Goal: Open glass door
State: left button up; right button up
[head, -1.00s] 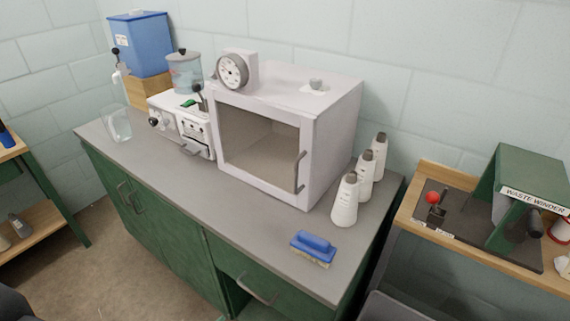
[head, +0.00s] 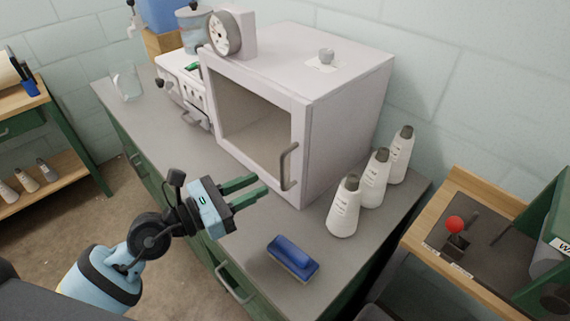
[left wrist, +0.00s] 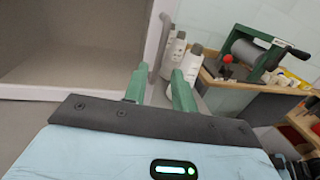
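The white cabinet's glass door (head: 250,116) is shut in the head view, with a grey vertical handle (head: 288,166) on its right side. My left gripper (head: 254,187) is in front of the door's lower right part, to the left of the handle and apart from it. Its two green fingers are spread with nothing between them. In the left wrist view the fingers (left wrist: 157,88) point forward, and the handle (left wrist: 157,45) stands ahead, roughly in line with the space between them. My right gripper is in neither view.
Several white bottles (head: 344,206) stand right of the cabinet. A blue brush (head: 293,259) lies on the grey counter (head: 262,226) in front. A dial gauge (head: 225,33) sits on top of the cabinet. A wooden bench with a red-knobbed lever (head: 455,225) stands at right.

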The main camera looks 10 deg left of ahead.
aim_at(282, 172)
pick_arm(q)
jog(key=shift+r, duration=0.1)
